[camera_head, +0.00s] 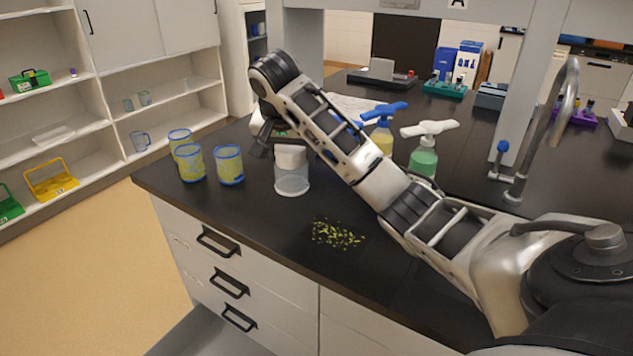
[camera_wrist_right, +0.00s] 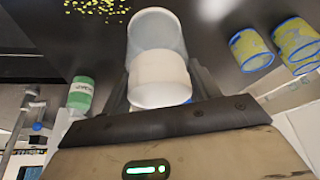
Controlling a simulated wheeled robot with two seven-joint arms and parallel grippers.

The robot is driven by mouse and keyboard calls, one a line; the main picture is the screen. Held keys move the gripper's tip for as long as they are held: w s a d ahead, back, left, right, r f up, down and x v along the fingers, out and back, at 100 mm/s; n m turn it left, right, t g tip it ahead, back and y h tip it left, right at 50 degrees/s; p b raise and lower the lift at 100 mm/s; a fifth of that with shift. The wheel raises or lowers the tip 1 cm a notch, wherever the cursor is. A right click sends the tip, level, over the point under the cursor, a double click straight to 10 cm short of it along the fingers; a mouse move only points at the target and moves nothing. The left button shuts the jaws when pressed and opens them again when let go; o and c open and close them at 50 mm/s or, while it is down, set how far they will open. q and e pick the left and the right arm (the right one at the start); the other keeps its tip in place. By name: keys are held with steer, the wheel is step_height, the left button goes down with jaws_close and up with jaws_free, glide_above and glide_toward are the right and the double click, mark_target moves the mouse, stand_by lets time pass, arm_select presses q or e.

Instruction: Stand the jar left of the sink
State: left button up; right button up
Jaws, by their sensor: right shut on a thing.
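The jar (camera_head: 292,181), clear with a white lid, is upright at the counter's left part, beside several blue-rimmed beakers. I cannot tell whether its base touches the counter. My right gripper (camera_head: 283,150) is shut on the jar near its lid. In the right wrist view the jar (camera_wrist_right: 157,35) sits between the fingers of the right gripper (camera_wrist_right: 160,85). The sink's tap (camera_head: 525,165) stands at the right; the basin does not show. My left gripper is not in view.
Yellow-green bits (camera_head: 337,234) lie on the black counter (camera_head: 280,235). A green spray bottle (camera_head: 423,158) and a yellow one (camera_head: 382,140) stand behind my right arm. The front counter is otherwise clear.

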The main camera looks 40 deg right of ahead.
steer(key=d+f, duration=0.2)
steer(key=f, duration=0.1)
steer(key=s+d+f, duration=0.1)
steer(key=d+f, duration=0.1)
steer(key=f, duration=0.1)
steer(key=d+f+p, duration=0.1)
steer(key=d+f, duration=0.1)
steer(key=f, duration=0.1)
steer(key=shift+s+d+f, duration=0.15)
steer(key=shift+f, duration=0.2)
steer(key=o, duration=1)
steer(key=shift+c, duration=0.2)
steer(key=v, duration=1.2)
